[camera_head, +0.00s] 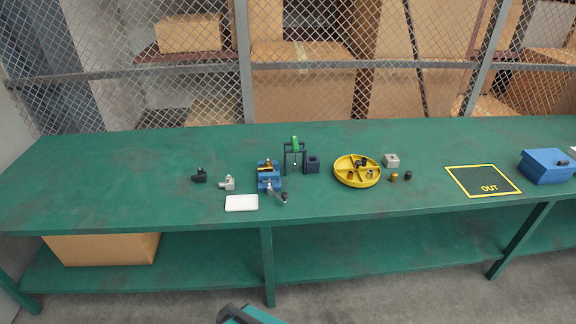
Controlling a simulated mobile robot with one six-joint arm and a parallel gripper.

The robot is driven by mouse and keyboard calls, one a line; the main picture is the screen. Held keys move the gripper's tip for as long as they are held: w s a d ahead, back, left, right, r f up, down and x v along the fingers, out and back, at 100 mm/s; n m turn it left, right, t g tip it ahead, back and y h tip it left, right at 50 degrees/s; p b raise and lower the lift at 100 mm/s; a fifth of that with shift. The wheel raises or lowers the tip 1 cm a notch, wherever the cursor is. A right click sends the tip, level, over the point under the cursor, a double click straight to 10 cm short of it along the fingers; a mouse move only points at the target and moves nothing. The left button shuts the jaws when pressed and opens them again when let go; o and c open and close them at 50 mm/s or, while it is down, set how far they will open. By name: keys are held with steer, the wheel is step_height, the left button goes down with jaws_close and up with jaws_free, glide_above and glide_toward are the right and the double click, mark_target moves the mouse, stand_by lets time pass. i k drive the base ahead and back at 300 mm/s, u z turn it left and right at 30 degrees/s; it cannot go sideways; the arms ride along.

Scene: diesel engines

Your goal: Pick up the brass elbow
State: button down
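A small brass-coloured piece (393,177) stands on the green bench just right of the yellow tray; it is too small to tell whether it is an elbow. Another brass-toned bit (267,164) shows at the blue vise (268,184), its shape unclear. A black fitting (199,175) and a silver-grey fitting (227,184) lie left of the vise. My gripper is not in view; only a teal and dark part of my own body shows at the bottom edge.
The round yellow divided tray (341,179) holds small dark parts. A black stand with a green top (294,146), white block (241,203), grey block (391,160), OUT mat (483,192) and blue box (546,167) share the bench (110,180). Its left end is clear.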

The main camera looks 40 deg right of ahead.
mark_target(268, 166)
steer(key=z, duration=0.9)
steer(key=k, duration=0.95)
steer(key=i, duration=0.7)
steer(key=z, duration=0.05)
